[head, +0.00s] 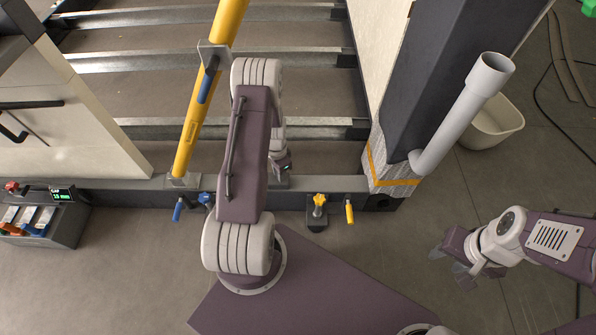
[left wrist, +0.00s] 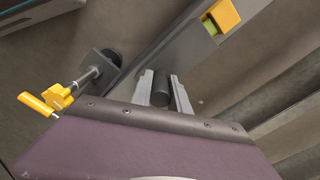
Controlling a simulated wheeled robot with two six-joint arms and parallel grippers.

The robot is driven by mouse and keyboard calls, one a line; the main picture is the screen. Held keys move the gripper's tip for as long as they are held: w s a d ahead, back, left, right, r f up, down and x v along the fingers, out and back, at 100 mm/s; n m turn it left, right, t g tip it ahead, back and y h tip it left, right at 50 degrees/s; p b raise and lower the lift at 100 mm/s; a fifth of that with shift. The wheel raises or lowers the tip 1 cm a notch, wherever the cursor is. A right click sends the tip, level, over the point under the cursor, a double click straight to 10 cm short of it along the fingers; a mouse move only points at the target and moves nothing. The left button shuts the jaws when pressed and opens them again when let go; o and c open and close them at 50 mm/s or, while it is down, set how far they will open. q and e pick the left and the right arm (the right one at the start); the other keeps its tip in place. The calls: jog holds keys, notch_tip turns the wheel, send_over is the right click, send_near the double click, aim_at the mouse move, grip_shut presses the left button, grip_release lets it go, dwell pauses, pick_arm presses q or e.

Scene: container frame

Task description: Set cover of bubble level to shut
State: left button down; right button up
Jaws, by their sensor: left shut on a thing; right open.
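A yellow block with a green vial, apparently the bubble level (left wrist: 222,17), sits on the grey beam at the upper right of the left wrist view. My left gripper (left wrist: 162,82) is shut on a short dark cylinder (left wrist: 160,92), a little apart from the yellow block. I cannot tell whether this cylinder belongs to the level's cover, or how the cover stands. In the head view my left arm hides the level and the left fingertips over the frame's front beam. My right gripper (head: 464,266) is open and empty over the floor at the right.
A yellow strut (head: 190,130) rises at left. A dark post (head: 425,90) with a grey pipe (head: 460,115) is at right.

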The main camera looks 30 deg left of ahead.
aim_at(273, 179)
pick_arm(q)
jog(key=shift+s+a, duration=0.35)
jog(key=shift+a, duration=0.2)
jog(key=shift+s+a, duration=0.3)
jog(key=shift+a, duration=0.25)
jog(key=c, duration=1.3)
grip_release()
jog(key=shift+o, duration=0.2)
notch_tip(273, 179, up, 9)
jog(key=p, duration=0.6)
